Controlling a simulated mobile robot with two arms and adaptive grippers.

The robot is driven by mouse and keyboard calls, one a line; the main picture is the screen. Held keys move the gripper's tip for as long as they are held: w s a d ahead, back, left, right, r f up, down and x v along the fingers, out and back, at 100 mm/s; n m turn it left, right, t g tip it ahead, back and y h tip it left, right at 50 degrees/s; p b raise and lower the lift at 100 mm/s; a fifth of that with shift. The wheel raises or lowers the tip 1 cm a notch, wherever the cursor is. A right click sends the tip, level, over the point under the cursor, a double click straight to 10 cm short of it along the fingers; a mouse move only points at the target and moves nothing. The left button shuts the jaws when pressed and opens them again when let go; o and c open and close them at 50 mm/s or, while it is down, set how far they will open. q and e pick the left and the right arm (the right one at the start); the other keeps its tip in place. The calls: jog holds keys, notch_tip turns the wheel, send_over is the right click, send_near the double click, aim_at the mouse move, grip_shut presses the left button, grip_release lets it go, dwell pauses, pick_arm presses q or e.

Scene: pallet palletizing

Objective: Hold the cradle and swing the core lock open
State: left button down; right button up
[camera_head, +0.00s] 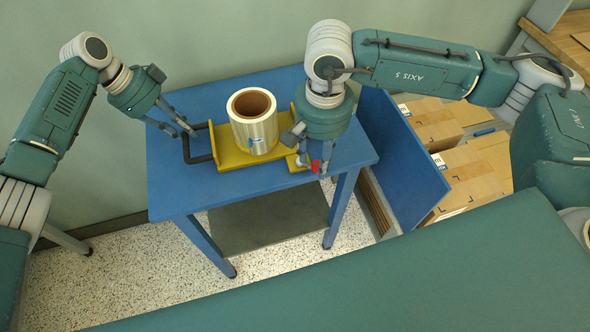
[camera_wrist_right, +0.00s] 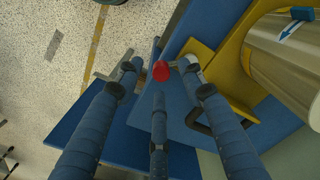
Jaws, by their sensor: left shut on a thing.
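The yellow cradle (camera_head: 222,152) sits on the blue table and carries a pale wrapped roll with a brown core (camera_head: 254,123). A dark U-shaped handle (camera_head: 187,153) sticks out at its left end. My left gripper (camera_head: 188,131) is shut on this handle. The core lock's red knob (camera_head: 316,166) is at the cradle's right end; it also shows in the right wrist view (camera_wrist_right: 161,71). My right gripper (camera_head: 309,165) is over the knob, its fingers spread around it in the right wrist view (camera_wrist_right: 158,79). Contact with the knob cannot be told. My right wrist hides part of the lock.
The blue table (camera_head: 175,190) has free room at its front left. A blue upright panel (camera_head: 405,150) stands at its right side. Cardboard boxes (camera_head: 475,170) are stacked beyond that panel. A wall is close behind the table.

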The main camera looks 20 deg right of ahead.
aim_at(317, 164)
pick_arm(q)
jog(key=shift+s+a+f, duration=0.15)
jog(key=shift+a+f, duration=0.05)
jog(key=shift+f, duration=0.2)
pick_arm(e)
notch_tip(317, 164, up, 10)
jog(key=shift+s+r, duration=0.15)
jog(key=shift+r, duration=0.05)
pick_arm(q)
jog(key=c, duration=1.6)
grip_release()
jog(key=shift+c, duration=0.2)
jog(key=shift+o, duration=0.3)
jog(key=shift+w, duration=0.25)
jog(key=shift+r, duration=0.55)
jog(key=v, duration=1.1)
pick_arm(e)
jog(key=shift+f, duration=0.1)
